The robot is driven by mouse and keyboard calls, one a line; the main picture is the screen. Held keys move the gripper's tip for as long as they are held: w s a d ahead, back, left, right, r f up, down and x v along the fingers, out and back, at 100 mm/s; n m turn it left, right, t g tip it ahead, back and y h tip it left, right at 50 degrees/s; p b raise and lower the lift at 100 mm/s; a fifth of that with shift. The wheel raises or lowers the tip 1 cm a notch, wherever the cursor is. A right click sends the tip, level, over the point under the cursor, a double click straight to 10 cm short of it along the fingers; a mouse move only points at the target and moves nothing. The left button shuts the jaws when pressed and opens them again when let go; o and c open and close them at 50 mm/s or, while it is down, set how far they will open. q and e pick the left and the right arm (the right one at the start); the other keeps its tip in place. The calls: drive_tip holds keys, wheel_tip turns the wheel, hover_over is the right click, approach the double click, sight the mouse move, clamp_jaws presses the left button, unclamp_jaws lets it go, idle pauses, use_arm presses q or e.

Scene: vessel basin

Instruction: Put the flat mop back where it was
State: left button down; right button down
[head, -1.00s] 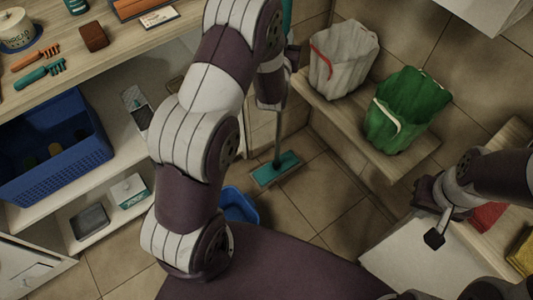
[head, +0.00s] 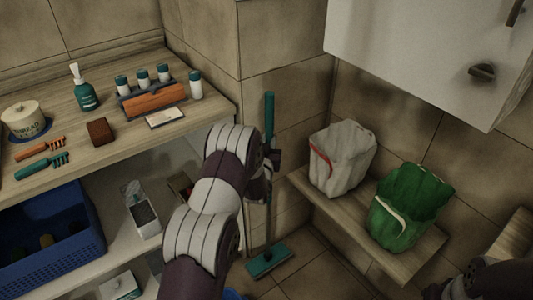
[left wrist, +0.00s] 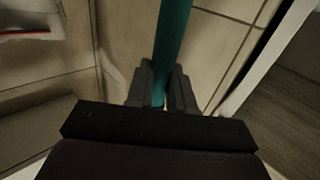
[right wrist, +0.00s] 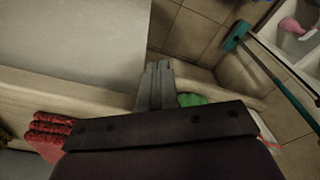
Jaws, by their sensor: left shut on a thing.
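The flat mop has a teal upper handle (head: 269,112), a grey lower pole and a flat teal head (head: 268,260). It stands nearly upright in the corner, its head low at the floor. My left gripper (head: 271,160) is shut on the handle, and in the left wrist view the teal handle (left wrist: 173,40) runs between its fingers (left wrist: 162,88). The mop also shows at the upper right of the right wrist view (right wrist: 236,36). My right gripper (right wrist: 155,85) has its fingers together, with nothing seen between them. Its fingers are not clear in the head view.
A low wooden shelf (head: 300,180) right of the mop carries a white bag (head: 342,158) and a green bag (head: 410,205). A shelf unit with a wooden top (head: 75,145) and a blue basket (head: 45,235) stands left. A white cabinet (head: 420,50) hangs upper right.

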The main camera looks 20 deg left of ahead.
use_arm(q)
drive_tip(key=shift+w+a+f, duration=0.4)
drive_tip(key=shift+w+a, duration=0.15)
drive_tip(key=shift+a, duration=0.05)
wheel_tip(320, 180, down, 4)
drive_tip(key=shift+r, duration=0.1)
drive_tip(key=shift+b, duration=0.3)
drive_tip(key=c, duration=1)
unclamp_jaws()
drive_tip(key=shift+f, duration=0.25)
